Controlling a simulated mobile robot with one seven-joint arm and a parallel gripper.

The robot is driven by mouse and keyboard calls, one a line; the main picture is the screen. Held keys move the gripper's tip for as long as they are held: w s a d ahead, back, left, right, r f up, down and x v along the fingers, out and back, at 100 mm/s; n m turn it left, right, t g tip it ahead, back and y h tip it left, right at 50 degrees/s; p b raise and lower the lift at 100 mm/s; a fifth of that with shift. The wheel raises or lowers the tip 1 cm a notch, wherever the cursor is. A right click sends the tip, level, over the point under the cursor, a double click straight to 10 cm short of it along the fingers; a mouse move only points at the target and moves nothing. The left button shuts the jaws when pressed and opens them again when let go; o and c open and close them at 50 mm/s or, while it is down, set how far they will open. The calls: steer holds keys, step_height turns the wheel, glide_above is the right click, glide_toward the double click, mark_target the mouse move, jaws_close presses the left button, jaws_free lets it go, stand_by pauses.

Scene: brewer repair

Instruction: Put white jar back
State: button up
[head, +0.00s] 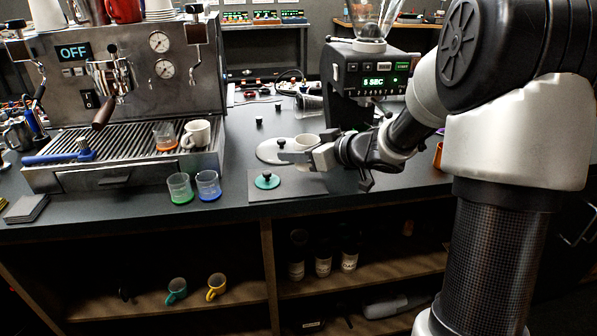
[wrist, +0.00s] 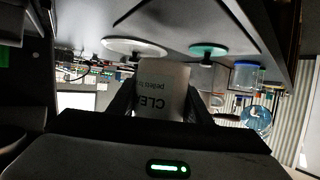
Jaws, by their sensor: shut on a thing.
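The white jar (head: 305,141) is between the fingers of my gripper (head: 303,156), just above the dark counter or touching it; I cannot tell which. The jar's lower part is hidden behind a finger in the head view. A round white disc with a black knob (head: 268,151) lies just left of the jar and also shows in the wrist view (wrist: 120,45).
A teal knobbed disc (head: 267,182) lies on a dark mat (head: 310,187) in front. Two clear cups, green-based (head: 180,188) and blue-based (head: 208,185), stand left. The espresso machine (head: 130,70) is at left, the grinder (head: 370,75) behind right. Shelves (head: 350,268) are below.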

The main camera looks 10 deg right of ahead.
mark_target(298, 175)
steer(key=shift+f+b, duration=0.75)
steer(key=shift+f, duration=1.25)
steer(key=shift+f, duration=0.15)
steer(key=o, duration=1.2)
steer(key=p+v, duration=0.3)
steer(key=v, duration=0.9)
steer(key=shift+p, duration=0.3)
